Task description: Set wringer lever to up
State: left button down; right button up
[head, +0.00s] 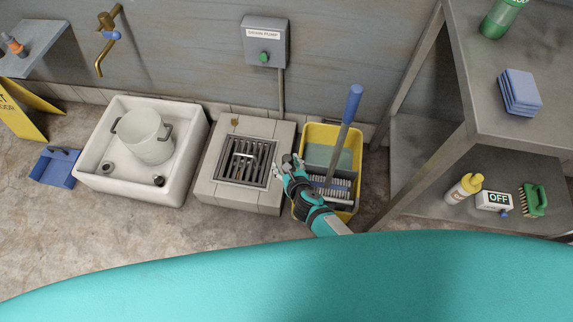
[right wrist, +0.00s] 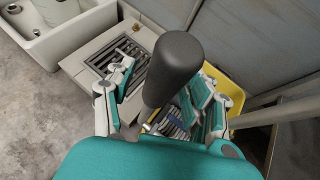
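A yellow mop bucket (head: 321,133) with a grey slatted wringer (head: 340,185) stands right of the floor drain. A tall grey pole with a blue grip (head: 353,101) rises from it. My right gripper (head: 287,164) is at the bucket's left side; it is open, with fingers spread. In the right wrist view, a dark grey cylindrical grip (right wrist: 172,65), apparently the wringer lever's, stands up toward the camera between the spread fingers. Whether a finger touches it cannot be told. The lever's lower end is mostly hidden. My left gripper is not in view.
A grated drain (head: 246,160) and a white sink (head: 185,160) holding a white pot (head: 146,138) lie left of the bucket. A steel shelf unit (head: 430,140) stands close on the right. A drain pump box (head: 265,42) is on the wall behind.

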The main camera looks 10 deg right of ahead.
jog(key=shift+s+d+r, duration=0.15)
jog(key=shift+s, duration=0.05)
jog(key=v, duration=1.1)
jog(key=shift+s, duration=0.25)
jog(key=shift+r, duration=0.1)
